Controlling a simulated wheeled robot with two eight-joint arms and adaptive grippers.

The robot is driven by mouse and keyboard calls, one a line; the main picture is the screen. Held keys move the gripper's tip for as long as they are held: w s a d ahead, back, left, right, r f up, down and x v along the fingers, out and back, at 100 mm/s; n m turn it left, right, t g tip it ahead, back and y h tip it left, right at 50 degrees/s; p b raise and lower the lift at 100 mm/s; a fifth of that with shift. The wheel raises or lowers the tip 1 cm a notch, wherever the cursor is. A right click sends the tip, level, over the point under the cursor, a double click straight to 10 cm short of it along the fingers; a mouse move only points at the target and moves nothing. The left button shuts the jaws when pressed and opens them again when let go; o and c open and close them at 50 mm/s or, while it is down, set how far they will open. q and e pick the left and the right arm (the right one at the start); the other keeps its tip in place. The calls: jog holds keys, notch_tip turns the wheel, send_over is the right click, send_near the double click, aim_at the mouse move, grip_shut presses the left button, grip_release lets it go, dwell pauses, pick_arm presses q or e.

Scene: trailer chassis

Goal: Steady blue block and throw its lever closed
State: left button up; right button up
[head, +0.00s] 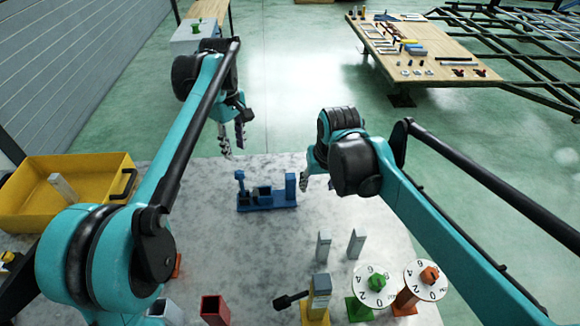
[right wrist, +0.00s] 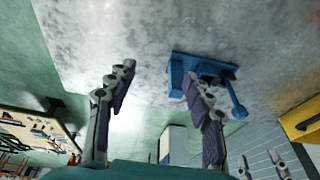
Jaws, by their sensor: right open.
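The blue block (head: 268,205) sits on the grey marbled tabletop. It has a low base, a tall post at its right end and an upright lever (head: 241,184) at its left end. My left gripper (head: 232,146) is open and empty, above and behind the block's left end. My right gripper (head: 316,183) is just right of the block, partly hidden by its own wrist. In the right wrist view the right gripper (right wrist: 160,84) is open and empty, with one finger overlapping the blue block (right wrist: 178,72). The lever (right wrist: 236,102) sticks out there beyond that finger.
A yellow bin (head: 100,170) with a grey piece stands at the left. Two grey uprights (head: 323,246), a yellow-based block (head: 318,300) with a black lever and two numbered dials (head: 375,284) stand at the front right. Red pieces (head: 214,309) lie near the front edge.

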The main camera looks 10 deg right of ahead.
aim_at(291, 184)
jog(key=w+a+f+g, duration=0.1)
jog(key=w, duration=0.2)
jog(key=w+a+f+g, duration=0.1)
jog(key=w+a+f, duration=0.1)
jog(key=w, duration=0.2)
jog(key=w+a+f, duration=0.1)
jog(key=w+a, duration=0.1)
jog(key=w, duration=0.1)
jog(key=shift+w+a+f+g, duration=0.1)
jog(key=shift+w+f+g, duration=0.1)
jog(key=shift+g, duration=0.2)
jog(key=shift+w+a+f, duration=0.2)
jog(key=shift+w, duration=0.05)
jog(key=shift+w+a+f, duration=0.1)
jog(key=shift+w+f, duration=0.1)
jog(key=shift+f, duration=0.35)
notch_tip(291, 184, down, 7)
jog(key=shift+f, duration=0.1)
